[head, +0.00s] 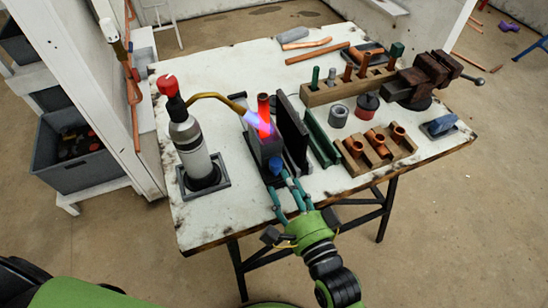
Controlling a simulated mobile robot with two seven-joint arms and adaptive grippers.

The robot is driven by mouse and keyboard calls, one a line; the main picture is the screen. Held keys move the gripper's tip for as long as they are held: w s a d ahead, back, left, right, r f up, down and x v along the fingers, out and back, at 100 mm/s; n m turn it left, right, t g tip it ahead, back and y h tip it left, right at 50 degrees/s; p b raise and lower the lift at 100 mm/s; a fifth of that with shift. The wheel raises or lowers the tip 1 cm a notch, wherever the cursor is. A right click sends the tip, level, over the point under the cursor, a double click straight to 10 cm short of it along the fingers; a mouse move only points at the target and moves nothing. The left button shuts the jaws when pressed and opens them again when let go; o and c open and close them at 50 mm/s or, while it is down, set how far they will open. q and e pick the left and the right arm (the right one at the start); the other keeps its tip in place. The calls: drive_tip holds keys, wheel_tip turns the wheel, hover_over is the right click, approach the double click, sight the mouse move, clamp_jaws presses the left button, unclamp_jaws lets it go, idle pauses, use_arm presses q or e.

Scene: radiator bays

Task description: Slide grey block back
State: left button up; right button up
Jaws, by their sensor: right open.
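A dark grey block (264,147) stands near the front edge of the table, on a dark base, with a blue knob (275,164) low on its front. A copper tube (264,112) stands upright in the block, its lower part glowing red in the flame. The flame comes from a torch (189,138) with a red top and a curved brass nozzle. My right gripper (284,186) is open, with its teal fingers just in front of the blue knob. I cannot tell whether they touch it. My left gripper is not in view.
A dark upright plate (292,130) stands close to the right of the block, with a green rail (320,138) beyond it. Wooden racks (376,150) with copper fittings and a vise (430,78) fill the right side.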

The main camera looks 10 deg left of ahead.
sight(279, 170)
drive_tip(key=shift+w+a+r, duration=0.2)
drive_tip(key=shift+w+a, duration=0.1)
drive_tip(key=shift+w, duration=0.15)
drive_tip(key=x, duration=0.3)
drive_tip(key=shift+w+a+f, duration=0.15)
drive_tip(key=shift+w+a, duration=0.15)
drive_tip(key=shift+w, duration=0.15)
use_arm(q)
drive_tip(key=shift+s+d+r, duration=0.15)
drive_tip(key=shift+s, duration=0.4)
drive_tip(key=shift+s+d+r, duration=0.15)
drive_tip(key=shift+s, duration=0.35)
use_arm(e)
drive_tip(key=shift+c, duration=0.8)
drive_tip(key=c, duration=0.7)
clamp_jaws()
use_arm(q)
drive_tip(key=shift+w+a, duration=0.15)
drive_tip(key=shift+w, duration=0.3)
use_arm(e)
drive_tip(key=shift+w, duration=0.1)
